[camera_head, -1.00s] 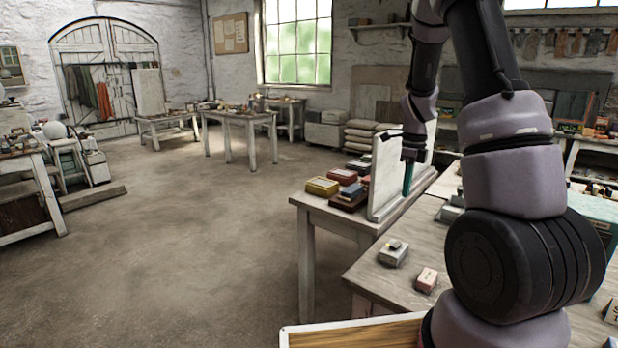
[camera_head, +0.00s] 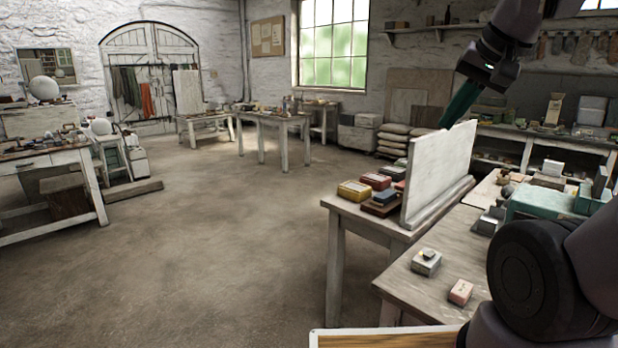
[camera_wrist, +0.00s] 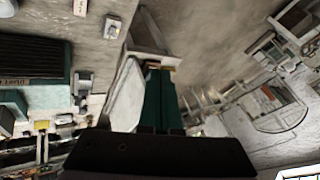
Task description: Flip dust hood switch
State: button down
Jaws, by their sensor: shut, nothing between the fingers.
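My gripper (camera_head: 448,122) is raised in the head view, with its long teal fingers together and empty. They point down and left, close to the top of an upright white board; I cannot tell if they touch it. The shut fingers also show in the wrist view (camera_wrist: 160,90). A small grey box (camera_head: 426,263) with a yellow and dark piece on top sits on the near right bench, well below the gripper. I cannot tell whether it is the dust hood switch. In the wrist view a dark slatted unit (camera_wrist: 33,62) shows at left.
The white board (camera_head: 437,175) stands on the bench beside several coloured boxes (camera_head: 355,190). A pinkish block (camera_head: 461,292) lies near the grey box. A teal case (camera_head: 545,203) stands farther back on the right. The floor (camera_head: 220,240) at left is clear.

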jog(key=c, duration=1.4)
grip_release()
jog(key=shift+s+a+r+n, duration=0.1)
jog(key=shift+s+a+n, duration=0.05)
jog(key=shift+s+n, duration=0.3)
jog(key=o, duration=0.7)
jog(key=shift+s+t, duration=0.2)
jog(key=shift+t, duration=0.1)
jog(key=m+g, duration=0.4)
jog(key=g, duration=0.4)
send_over(430, 253)
jog(key=w, duration=0.1)
notch_tip(430, 253, down, 18)
jog(key=w+d+f+g+y, duration=0.1)
jog(key=d+f, duration=0.1)
jog(key=f, duration=0.5)
jog(key=w+d+f+g, duration=0.1)
jog(key=w+d+f, duration=0.1)
jog(key=f, duration=0.5)
jog(key=shift+m, duration=0.35)
jog(key=x, duration=1)
jog(key=shift+s+a, duration=0.25)
jog(key=shift+s, duration=0.1)
